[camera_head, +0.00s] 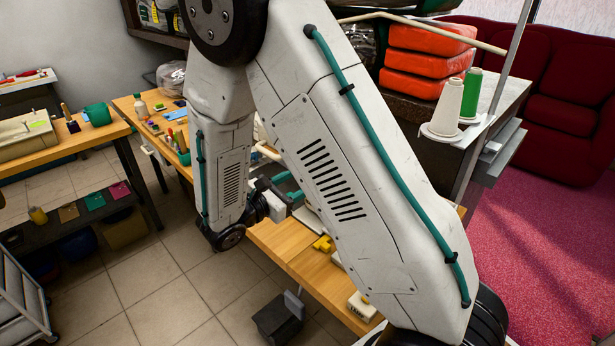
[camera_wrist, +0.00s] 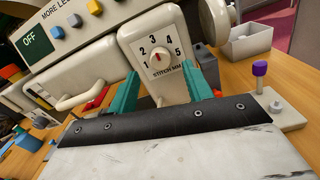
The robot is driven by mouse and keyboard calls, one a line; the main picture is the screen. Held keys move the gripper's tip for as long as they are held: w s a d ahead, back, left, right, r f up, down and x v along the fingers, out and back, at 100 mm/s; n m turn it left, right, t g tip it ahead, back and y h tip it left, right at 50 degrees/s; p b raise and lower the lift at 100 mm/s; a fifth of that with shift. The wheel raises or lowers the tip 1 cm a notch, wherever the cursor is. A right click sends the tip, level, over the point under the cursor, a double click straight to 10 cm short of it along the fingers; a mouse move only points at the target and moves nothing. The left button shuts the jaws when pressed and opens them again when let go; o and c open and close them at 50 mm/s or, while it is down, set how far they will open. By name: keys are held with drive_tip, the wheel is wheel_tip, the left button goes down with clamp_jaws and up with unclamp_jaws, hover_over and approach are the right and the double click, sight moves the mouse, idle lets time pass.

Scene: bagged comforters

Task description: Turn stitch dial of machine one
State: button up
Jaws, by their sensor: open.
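The stitch dial (camera_wrist: 158,57) is a white knob with a red pointer near 3, on a plate numbered 1 to 5 and marked STITCH MM. It sits on the end of a cream sewing machine (camera_wrist: 98,52), seen in the wrist view. My gripper (camera_wrist: 168,72) has two teal fingers spread apart, pointing towards the plate. The dial shows between and just beyond the fingertips, and nothing is held. In the head view my gripper (camera_head: 288,188) is partly hidden by my arm, which also covers most of this machine.
The machine's panel has an OFF display (camera_wrist: 37,41) and several coloured buttons. A purple-topped post (camera_wrist: 260,75) and a grey bin (camera_wrist: 252,41) stand to the right. Another sewing machine (camera_head: 25,138) is on the left table. Thread cones (camera_head: 447,105) and orange bagged bundles (camera_head: 425,60) are at right.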

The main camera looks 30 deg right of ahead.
drive_tip(key=shift+w+d, duration=0.2)
drive_tip(key=shift+d, duration=0.9)
drive_tip(key=shift+w+d, duration=0.2)
drive_tip(key=shift+d, duration=0.85)
drive_tip(key=c, duration=1)
drive_tip(key=shift+o, duration=0.2)
drive_tip(key=shift+n, duration=0.3)
drive_tip(key=shift+f+n, duration=0.1)
drive_tip(key=shift+n, duration=4.5)
drive_tip(key=o, duration=1)
drive_tip(key=shift+c, duration=0.2)
